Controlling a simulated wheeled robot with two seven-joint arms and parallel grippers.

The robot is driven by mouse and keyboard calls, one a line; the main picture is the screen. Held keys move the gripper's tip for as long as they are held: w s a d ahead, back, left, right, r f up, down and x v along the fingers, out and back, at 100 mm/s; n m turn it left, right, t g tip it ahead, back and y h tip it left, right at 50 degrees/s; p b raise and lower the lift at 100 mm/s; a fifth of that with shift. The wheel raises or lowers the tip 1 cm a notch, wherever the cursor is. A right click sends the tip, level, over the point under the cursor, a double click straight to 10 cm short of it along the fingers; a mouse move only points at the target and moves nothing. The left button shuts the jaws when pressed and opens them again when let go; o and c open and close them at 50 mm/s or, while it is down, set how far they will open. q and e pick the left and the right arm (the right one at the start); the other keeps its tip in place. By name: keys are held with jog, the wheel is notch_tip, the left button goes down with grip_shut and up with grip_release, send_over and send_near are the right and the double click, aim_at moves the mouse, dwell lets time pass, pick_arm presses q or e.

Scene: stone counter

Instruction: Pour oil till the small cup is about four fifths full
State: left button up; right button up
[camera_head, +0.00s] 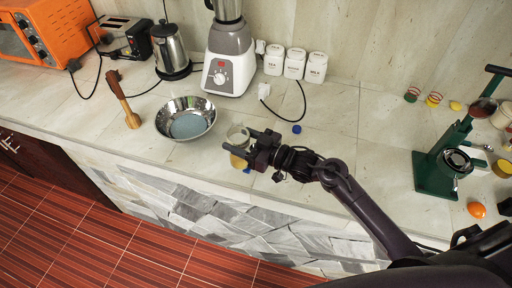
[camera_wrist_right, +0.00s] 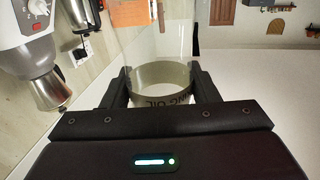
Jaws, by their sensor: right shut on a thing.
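My right gripper (camera_head: 241,143) is shut on a clear oil container (camera_head: 237,131) over the front part of the counter. In the right wrist view, the container (camera_wrist_right: 162,72) sits between the two fingers, and its band reads "...NG OIL". Yellow shows below the fingers in the head view, with a bit of blue beside it; the gripper partly hides this. The container looks about upright. I cannot make out a separate small cup near it. My left gripper is not in view.
A metal bowl (camera_head: 164,123) stands left of the gripper, with a wooden pestle-like tool (camera_head: 124,103) beyond it. A blue cap (camera_head: 297,129) lies to the right. A blender (camera_head: 229,62) and white canisters (camera_head: 295,63) stand behind. A green stand (camera_head: 436,172) is far right.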

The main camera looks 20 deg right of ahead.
aim_at(243, 148)
jog(key=shift+r+m, duration=0.1)
jog(key=shift+m, duration=0.2)
jog(key=shift+w+d+r+m, duration=0.1)
jog(key=shift+w+d+m, duration=0.1)
jog(key=shift+m, duration=0.5)
jog(key=shift+d+m+t+p, duration=0.2)
jog(key=shift+m+t+p, duration=0.1)
jog(key=shift+m, duration=0.7)
jog(key=shift+w+d+f+m+b, duration=0.2)
jog(key=shift+d+f+m, duration=0.05)
jog(key=shift+m, duration=0.65)
jog(key=shift+w+d+f+m+b, duration=0.2)
jog(key=shift+f+m, duration=0.05)
jog(key=shift+m, duration=0.65)
jog(key=shift+f+m+t+b, duration=0.4)
jog(key=shift+f+m+b, duration=0.15)
jog(key=shift+f, duration=0.25)
jog(key=shift+s+a+f+m+b, duration=0.15)
jog(key=shift+f+m+b, duration=0.3)
jog(key=shift+f+m, duration=0.25)
jog(key=shift+s+a+f+m+b, duration=0.1)
jog(key=shift+f+m+b, duration=0.4)
jog(key=shift+f, duration=0.2)
jog(key=shift+f, duration=0.15)
jog(key=shift+s+a+r+m+t+p, duration=0.15)
jog(key=shift+m+t+p, duration=0.15)
jog(key=shift+m, duration=0.8)
jog(key=shift+a+r+m+t+p, duration=0.2)
jog(key=shift+m+p, duration=0.15)
jog(key=shift+m, duration=0.7)
